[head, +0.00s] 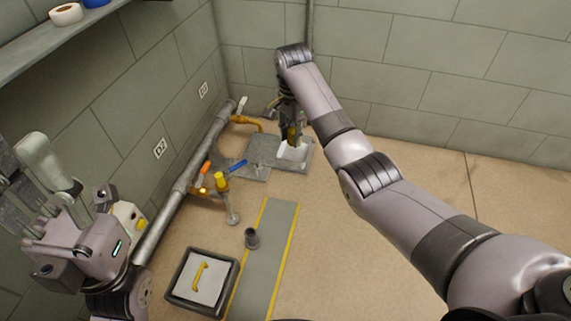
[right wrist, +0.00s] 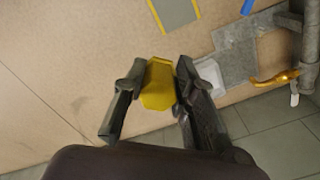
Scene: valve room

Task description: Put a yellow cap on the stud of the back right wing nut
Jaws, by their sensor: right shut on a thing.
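My right gripper (head: 292,138) is at the back, above the white tray (head: 295,151). In the right wrist view my right gripper (right wrist: 152,98) is shut on a yellow cap (right wrist: 158,84), held between its two dark fingers. A grey plate (head: 262,151) lies on the floor under and left of this gripper. Small fittings stand on it, but wing nuts and studs are too small to tell apart. My left gripper (head: 65,215) is at the left, away from the plate; its finger opening is unclear.
The floor right of the mat is clear.

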